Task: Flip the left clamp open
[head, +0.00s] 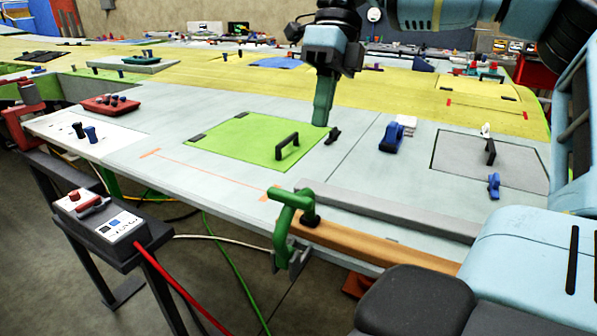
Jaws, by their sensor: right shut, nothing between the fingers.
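My right gripper (321,120) hangs down from the top of the head view. Its green fingers are shut and empty. The tips are just above the far right corner of a green panel (240,150) with a black handle (287,147). A small black clamp (333,134) sits at the panel's right edge, just to the right of and below the fingertips. I cannot tell whether they touch. A larger blue clamp (392,138) stands further right on the grey wing surface. Which of these is the left clamp is not marked. My left gripper is not in view.
A green C-clamp (293,215) grips the wing's front edge beside an orange-brown bar (370,242). A control box (100,215) stands front left.

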